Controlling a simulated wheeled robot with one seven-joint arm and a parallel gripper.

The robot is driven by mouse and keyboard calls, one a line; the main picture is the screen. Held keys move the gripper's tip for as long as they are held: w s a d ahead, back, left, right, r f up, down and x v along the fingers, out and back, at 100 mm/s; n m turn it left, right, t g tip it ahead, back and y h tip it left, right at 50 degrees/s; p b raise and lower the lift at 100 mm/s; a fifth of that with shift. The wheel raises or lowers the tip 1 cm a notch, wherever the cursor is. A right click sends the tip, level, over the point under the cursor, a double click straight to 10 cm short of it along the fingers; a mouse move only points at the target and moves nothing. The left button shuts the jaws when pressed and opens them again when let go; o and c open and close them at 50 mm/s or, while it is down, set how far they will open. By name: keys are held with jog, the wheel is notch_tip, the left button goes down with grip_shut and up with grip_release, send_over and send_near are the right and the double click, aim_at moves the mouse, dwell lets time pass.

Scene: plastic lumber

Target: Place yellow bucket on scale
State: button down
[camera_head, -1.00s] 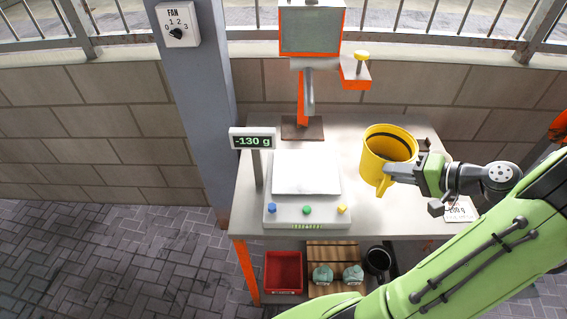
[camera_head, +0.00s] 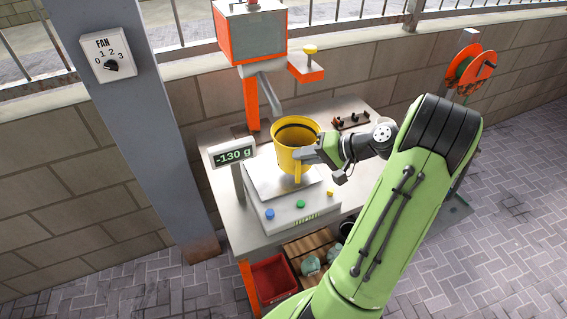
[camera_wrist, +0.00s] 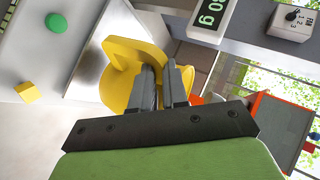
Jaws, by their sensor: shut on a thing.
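The yellow bucket (camera_head: 297,140) is upright in my gripper (camera_head: 308,155), over the plate of the scale (camera_head: 262,183). My gripper is shut on the bucket's handle, which faces the front right. In the wrist view the fingers (camera_wrist: 166,88) close on the handle of the yellow bucket (camera_wrist: 122,62), with the metal plate of the scale (camera_wrist: 86,62) beside it. The display (camera_head: 234,155) reads -130 g. I cannot tell whether the bucket's bottom touches the plate or hovers just above it.
The display post is close on the left. A small dark rack (camera_head: 350,121) lies at the table's back right. A red bin (camera_head: 273,279) sits below the table. The table's right side is mostly clear.

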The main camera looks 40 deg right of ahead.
jog(key=b+x, duration=0.1)
jog(key=x, duration=0.5)
jog(key=shift+f, duration=0.2)
jog(key=shift+w+f, duration=0.1)
jog(key=shift+w, duration=0.05)
jog(key=c, duration=1.1)
grip_release()
jog(key=shift+f, duration=0.1)
jog(key=shift+c, duration=0.2)
